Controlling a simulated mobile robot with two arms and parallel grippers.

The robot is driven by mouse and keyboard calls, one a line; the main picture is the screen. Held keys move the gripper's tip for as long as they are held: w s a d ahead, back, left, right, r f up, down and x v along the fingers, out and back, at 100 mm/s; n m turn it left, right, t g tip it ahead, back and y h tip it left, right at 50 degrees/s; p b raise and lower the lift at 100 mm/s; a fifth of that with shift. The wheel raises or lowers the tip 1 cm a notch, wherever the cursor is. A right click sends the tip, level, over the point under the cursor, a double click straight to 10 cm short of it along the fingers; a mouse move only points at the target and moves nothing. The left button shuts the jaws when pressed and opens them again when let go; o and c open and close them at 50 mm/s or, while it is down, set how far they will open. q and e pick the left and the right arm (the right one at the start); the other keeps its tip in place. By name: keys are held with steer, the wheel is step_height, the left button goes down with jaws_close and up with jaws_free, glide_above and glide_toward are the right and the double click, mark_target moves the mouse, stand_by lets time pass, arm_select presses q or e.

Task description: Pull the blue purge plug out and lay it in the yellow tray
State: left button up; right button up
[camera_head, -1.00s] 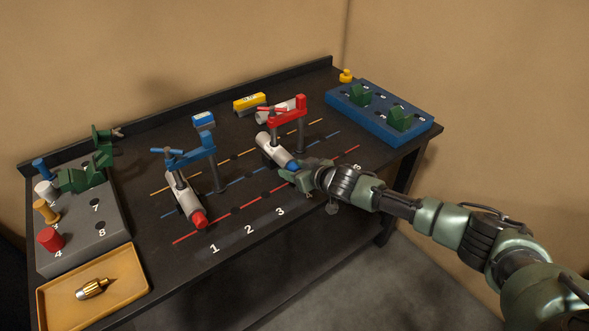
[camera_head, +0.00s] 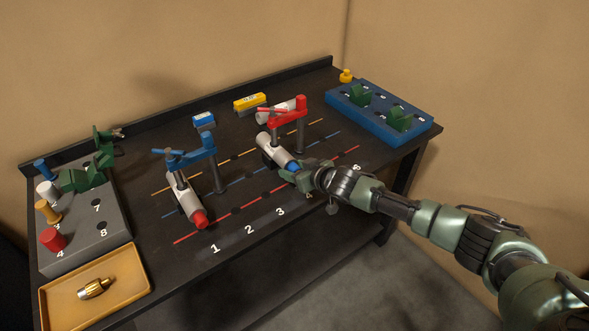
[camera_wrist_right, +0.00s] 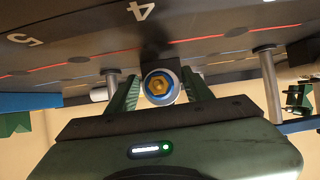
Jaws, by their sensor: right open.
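The blue purge plug (camera_head: 292,166) sits in the front end of a grey-white cylinder (camera_head: 273,149) under the red clamp. In the right wrist view the plug (camera_wrist_right: 160,86) shows end-on as a blue ring with a gold centre. My right gripper (camera_head: 296,175) is at the plug; in the wrist view its two green fingers (camera_wrist_right: 160,94) stand apart, one on each side of the plug. Whether they touch it I cannot tell. The yellow tray (camera_head: 122,297) is at the table's front left corner and holds a brass and silver fitting (camera_head: 96,287). My left gripper is not in view.
A second cylinder with a red plug (camera_head: 200,219) is under a blue clamp (camera_head: 190,153). A grey block (camera_head: 110,228) with several coloured pegs stands behind the tray. A blue block (camera_head: 375,121) is at the far right. The front strip with numbers is clear.

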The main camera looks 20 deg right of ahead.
jaws_close()
steer(key=shift+s+d+p, duration=0.15)
steer(key=shift+s+p, duration=0.25)
steer(key=shift+p, duration=0.05)
steer(key=shift+s+d, duration=0.2)
steer(key=shift+s, duration=0.35)
steer(key=shift+s+d+p, duration=0.25)
steer(key=shift+s+p, duration=0.2)
steer(key=shift+s, duration=0.15)
steer(key=shift+s+d+p, duration=0.2)
steer(key=shift+s+p, duration=0.25)
steer(key=shift+s, duration=0.2)
steer(key=shift+s+d+p, duration=0.25)
steer(key=shift+s+p, duration=0.2)
steer(key=shift+s, duration=0.15)
